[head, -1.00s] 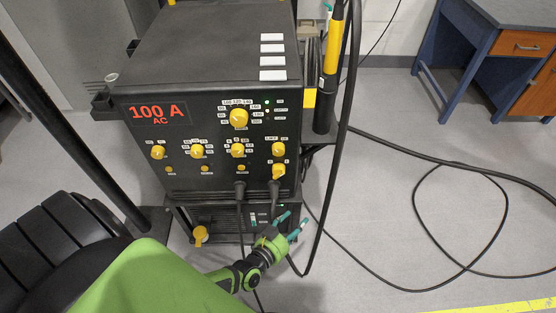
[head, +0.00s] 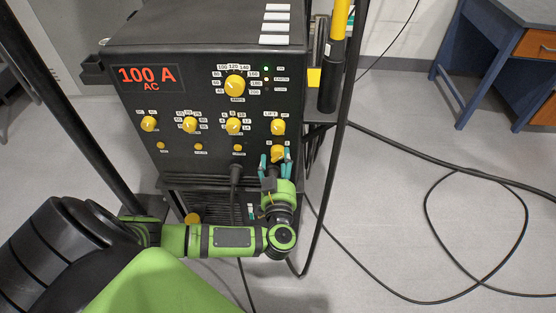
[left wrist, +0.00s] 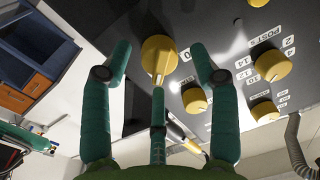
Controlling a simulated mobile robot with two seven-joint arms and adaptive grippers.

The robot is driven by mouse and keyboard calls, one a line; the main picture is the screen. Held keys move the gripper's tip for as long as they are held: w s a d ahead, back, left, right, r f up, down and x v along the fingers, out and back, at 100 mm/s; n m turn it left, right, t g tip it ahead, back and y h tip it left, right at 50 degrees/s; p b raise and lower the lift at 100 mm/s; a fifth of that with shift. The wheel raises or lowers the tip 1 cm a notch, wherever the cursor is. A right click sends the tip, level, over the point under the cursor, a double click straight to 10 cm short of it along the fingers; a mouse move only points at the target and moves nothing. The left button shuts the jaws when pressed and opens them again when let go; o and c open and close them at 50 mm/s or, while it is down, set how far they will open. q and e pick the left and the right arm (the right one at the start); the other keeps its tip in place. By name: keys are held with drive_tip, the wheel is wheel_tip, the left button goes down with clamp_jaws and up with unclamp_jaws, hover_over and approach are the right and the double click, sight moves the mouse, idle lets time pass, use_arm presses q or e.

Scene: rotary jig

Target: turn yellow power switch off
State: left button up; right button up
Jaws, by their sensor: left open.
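The black power unit (head: 205,105) has a lit red display (head: 147,78) reading 100 A AC. The yellow power switch (head: 278,152) seems to be the lowest knob at the panel's right side. It also shows in the left wrist view (left wrist: 159,50), with a 0 mark beside it. My left gripper (head: 275,160) is open, its teal fingers on either side of this knob. In the left wrist view a gap shows between the knob and both side fingers. I cannot tell whether the middle finger touches it. My right gripper is absent from the head view.
Several other yellow knobs (head: 235,86) sit above and left of the switch. A black cable (head: 235,185) plugs in close left of my gripper. A thick hose (head: 335,150) hangs to the right. A teal part (left wrist: 25,136) at the wrist view's left edge may be my right gripper.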

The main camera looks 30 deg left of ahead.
use_arm(q)
drive_tip(key=shift+w+a, duration=0.35)
drive_tip(key=shift+w, duration=0.25)
drive_tip(key=c, duration=1.1)
drive_tip(key=shift+c, duration=0.2)
